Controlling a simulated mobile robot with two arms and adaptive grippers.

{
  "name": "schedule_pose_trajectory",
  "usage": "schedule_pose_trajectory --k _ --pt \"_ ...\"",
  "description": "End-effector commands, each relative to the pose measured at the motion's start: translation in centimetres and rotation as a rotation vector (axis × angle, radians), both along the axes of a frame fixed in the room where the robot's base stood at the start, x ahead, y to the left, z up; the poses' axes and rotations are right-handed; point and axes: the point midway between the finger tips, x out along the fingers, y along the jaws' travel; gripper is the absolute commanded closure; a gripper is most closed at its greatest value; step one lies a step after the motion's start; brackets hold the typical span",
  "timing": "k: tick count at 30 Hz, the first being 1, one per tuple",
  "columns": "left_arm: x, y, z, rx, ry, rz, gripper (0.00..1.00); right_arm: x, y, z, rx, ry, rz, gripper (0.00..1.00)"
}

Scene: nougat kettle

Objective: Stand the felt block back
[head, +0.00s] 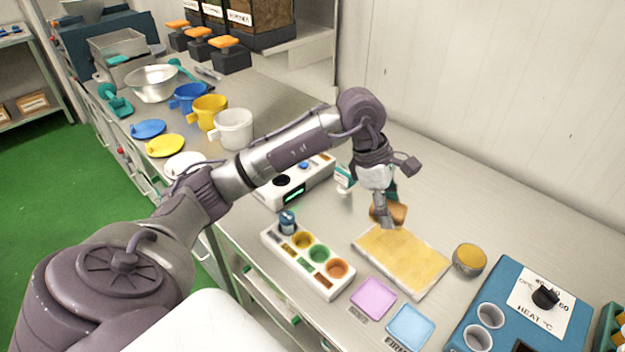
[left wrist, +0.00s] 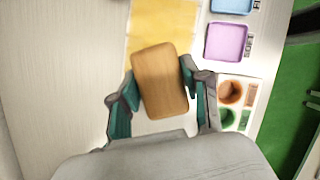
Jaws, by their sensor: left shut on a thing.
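The felt block shows as a wood-brown, rounded block (left wrist: 160,80) in the left wrist view, between the two teal fingers of my left gripper (left wrist: 161,92). In the head view the felt block (head: 400,213) is partly hidden by my left gripper (head: 385,214). The gripper points down and is shut on the block. The block is at the far end of a tray with a yellow sheet (head: 402,262). I cannot tell whether it touches the sheet or the table. Its underside is hidden. My right gripper is not in view.
A white holder (head: 308,262) with coloured cups stands left of the yellow sheet. A pink dish (head: 373,297) and a blue dish (head: 409,327) lie in front. A round yellow-topped piece (head: 469,260) and a blue heater (head: 525,310) stand right.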

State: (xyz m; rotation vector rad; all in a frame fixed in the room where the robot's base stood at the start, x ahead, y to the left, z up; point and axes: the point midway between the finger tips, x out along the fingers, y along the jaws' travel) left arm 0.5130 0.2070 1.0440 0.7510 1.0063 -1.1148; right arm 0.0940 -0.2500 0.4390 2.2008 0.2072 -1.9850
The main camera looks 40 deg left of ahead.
Motion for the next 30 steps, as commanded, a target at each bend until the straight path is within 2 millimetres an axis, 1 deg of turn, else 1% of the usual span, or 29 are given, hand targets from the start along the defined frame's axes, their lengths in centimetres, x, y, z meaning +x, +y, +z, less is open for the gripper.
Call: schedule_pose_trajectory --k 2,5,9,12,15,18,21,25,30 --pt "0.0 0.3 -0.1 -0.003 0.002 0.017 0.86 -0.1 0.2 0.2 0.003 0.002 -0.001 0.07" --pt "0.2 1.8 -0.9 -0.003 0.006 0.029 0.86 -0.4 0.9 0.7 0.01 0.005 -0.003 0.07" --pt "0.5 5.0 -2.7 -0.001 0.008 0.03 0.86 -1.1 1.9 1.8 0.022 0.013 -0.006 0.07" --pt "0.8 7.3 -4.0 -0.002 0.007 0.029 0.86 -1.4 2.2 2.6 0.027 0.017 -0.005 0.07" --pt "1.1 9.2 -5.3 -0.004 0.006 0.026 0.86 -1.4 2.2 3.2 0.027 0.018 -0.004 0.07" --pt "1.3 10.6 -6.2 -0.003 0.004 0.025 0.86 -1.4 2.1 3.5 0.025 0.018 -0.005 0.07" --pt "1.5 11.3 -6.7 -0.004 0.001 0.023 0.86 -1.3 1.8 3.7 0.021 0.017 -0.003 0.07" --pt "1.5 11.5 -7.4 -0.004 0.002 0.02 0.86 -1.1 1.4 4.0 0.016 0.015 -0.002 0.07" --pt "1.4 11.4 -9.7 -0.006 0.006 0.023 0.86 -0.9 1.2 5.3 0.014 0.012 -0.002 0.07"
